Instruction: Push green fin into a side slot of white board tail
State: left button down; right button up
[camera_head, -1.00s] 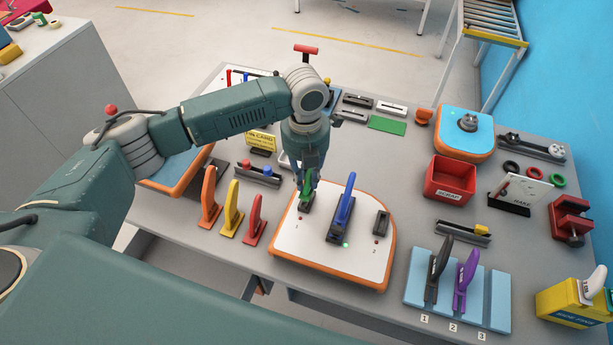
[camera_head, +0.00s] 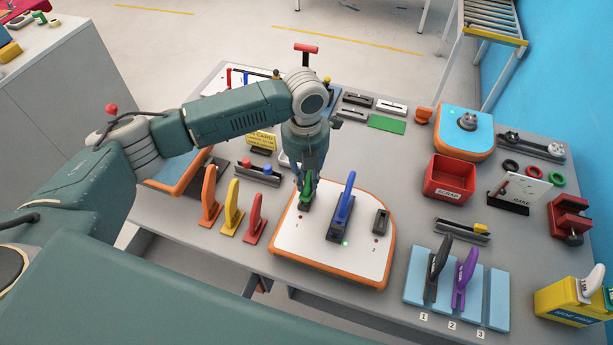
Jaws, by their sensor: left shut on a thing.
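The white board tail (camera_head: 318,262) with an orange rim lies at the table's front middle. A blue fin (camera_head: 345,205) stands upright in its centre slot. The green fin (camera_head: 306,193) is at the left side slot, marked 1; whether it is fully down in the slot cannot be told. My left gripper (camera_head: 307,180) comes down from above, shut on the green fin and hiding its upper part. The right side slot (camera_head: 380,222), marked 2, is empty. My right gripper is not in view.
Orange, yellow and red fins (camera_head: 231,206) stand left of the board. A light-blue rack (camera_head: 470,297) with black and purple fins is at the right front. A red box (camera_head: 450,178) and a blue board (camera_head: 465,132) lie behind it.

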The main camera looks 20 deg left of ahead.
pick_arm(q)
jog(key=shift+f+b, duration=0.3)
jog(key=shift+f, duration=0.9)
jog(key=c, duration=1.5)
grip_release()
notch_tip(320, 180, up, 12)
jog(key=shift+a, duration=0.1)
jog(key=shift+f, duration=0.1)
